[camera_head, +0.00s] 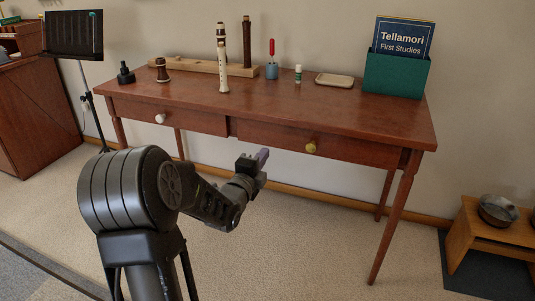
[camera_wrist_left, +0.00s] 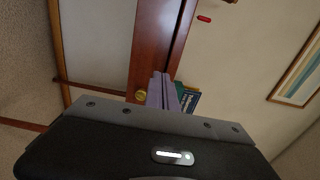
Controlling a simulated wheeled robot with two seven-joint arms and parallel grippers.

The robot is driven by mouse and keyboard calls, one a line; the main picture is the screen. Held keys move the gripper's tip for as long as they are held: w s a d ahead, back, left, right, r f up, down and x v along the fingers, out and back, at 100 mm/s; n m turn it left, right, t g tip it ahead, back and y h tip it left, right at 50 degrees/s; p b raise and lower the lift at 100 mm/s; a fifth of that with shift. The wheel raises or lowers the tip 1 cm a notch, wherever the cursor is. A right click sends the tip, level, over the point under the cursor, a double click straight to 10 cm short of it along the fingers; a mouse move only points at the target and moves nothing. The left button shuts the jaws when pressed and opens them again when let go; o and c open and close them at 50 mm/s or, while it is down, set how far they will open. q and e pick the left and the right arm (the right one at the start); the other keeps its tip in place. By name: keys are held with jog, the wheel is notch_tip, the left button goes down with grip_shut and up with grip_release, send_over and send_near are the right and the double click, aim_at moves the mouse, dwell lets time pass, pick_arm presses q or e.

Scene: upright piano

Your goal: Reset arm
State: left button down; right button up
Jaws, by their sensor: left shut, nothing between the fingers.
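My left arm reaches in from the lower left of the head view. Its gripper (camera_head: 260,160) is in front of the wooden table (camera_head: 420,128), a little below the level of the tabletop, and holds nothing. In the left wrist view the purple-grey fingers (camera_wrist_left: 166,92) are together, with no object between them. Behind them show the table's edge, a brass knob (camera_wrist_left: 141,95) and part of the green book box (camera_wrist_left: 190,99). My right gripper is in neither view.
On the table stand recorder parts (camera_head: 222,65) on a wooden stand, a blue cup with a red-handled tool (camera_head: 271,65), a small tube (camera_head: 298,74), a tray (camera_head: 335,80) and a green box (camera_head: 395,75). A music stand (camera_head: 73,35) is left; a low bench (camera_head: 485,232) right.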

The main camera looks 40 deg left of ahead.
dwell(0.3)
pick_arm(q)
jog(key=s+d+f+n+g+h, duration=0.35)
jog(key=d+f+n, duration=0.35)
jog(key=d+f, duration=0.5)
jog(key=s+d+f+n+g+h, duration=0.2)
jog(key=d+f+n+g, duration=0.45)
jog(key=f, duration=0.95)
jog(key=s+d+f+n+g+h, duration=0.1)
jog(key=s+d+f+g, duration=0.1)
jog(key=s+d+f, duration=0.45)
jog(key=s+d+f+n+g+h, duration=0.1)
jog(key=s+d+f+g+h, duration=0.15)
jog(key=s+d, duration=0.6)
jog(key=s+d+f+n+g+h, duration=0.1)
jog(key=s+d+f+g, duration=0.1)
jog(key=s+d+f, duration=0.6)
notch_tip(320, 180, up, 32)
jog(key=d+p, duration=0.1)
jog(key=p, duration=2.8)
jog(key=shift+w+d+r+p, duration=0.15)
jog(key=shift+d+r+p, duration=0.05)
jog(key=shift+d+p, duration=0.2)
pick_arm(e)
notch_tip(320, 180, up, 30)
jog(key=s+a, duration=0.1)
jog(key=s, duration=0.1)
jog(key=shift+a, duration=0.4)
